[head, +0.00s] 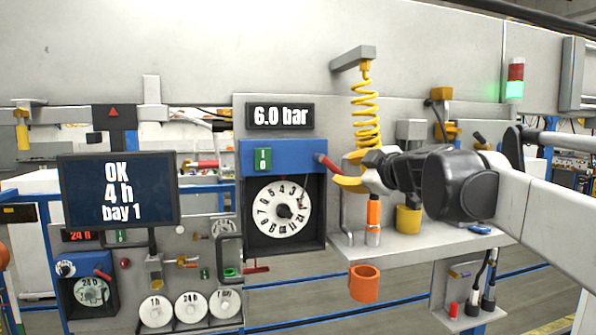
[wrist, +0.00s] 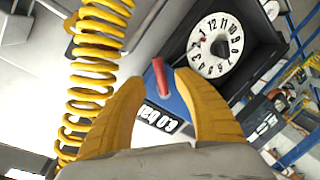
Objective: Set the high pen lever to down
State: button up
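A red lever (head: 327,163) sticks out from the right side of the upper blue panel (head: 285,158), slanting down to the right in the head view. It also shows in the wrist view (wrist: 159,74), between the tips of my two yellow fingers. My gripper (head: 345,178) is open, its fingers apart around or just short of the lever; I cannot tell if they touch it. The wrist view is turned nearly upside down. A white numbered dial (head: 281,207) sits below the panel, and a display (head: 280,116) above it reads 6.0 bar.
A yellow coiled hose (head: 365,115) hangs close behind my gripper and shows beside it in the wrist view (wrist: 92,75). A shelf (head: 405,243) below holds an orange tool (head: 373,215) and a yellow cup (head: 408,219). A lower box has another red lever (head: 103,274).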

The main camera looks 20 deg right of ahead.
jog(key=f+v, duration=0.1)
jog(key=v, duration=0.5)
jog(key=shift+r, duration=0.45)
jog(key=s+a+f+m+g+y+b, duration=0.1)
jog(key=s+a+f+g+b, duration=0.2)
jog(key=f+b, duration=0.7)
jog(key=s+a+f+m+b, duration=0.2)
jog(key=s+a+f+b, duration=0.25)
jog(key=f, duration=1.15)
jog(key=s+a+f+m+g+y+b, duration=0.1)
jog(key=s+a+f+g+b, duration=0.3)
jog(key=f, duration=0.9)
jog(key=s+f+m+h+b, duration=0.1)
jog(key=s+f+b, duration=0.3)
jog(key=f, duration=0.8)
jog(key=s+f+m+g+h+b, duration=0.1)
jog(key=s+f+m+b, duration=0.2)
jog(key=f+b, duration=0.6)
jog(key=s+f+m+g+h+b, duration=0.1)
jog(key=s+f+b, duration=0.4)
jog(key=f, duration=1)
jog(key=shift+s+a+f+m+h+b, duration=0.25)
jog(key=shift+s+a+m+h+b, duration=0.35)
jog(key=shift+m, duration=0.5)
jog(key=shift+w+d, duration=0.2)
jog(key=shift+d, duration=0.05)
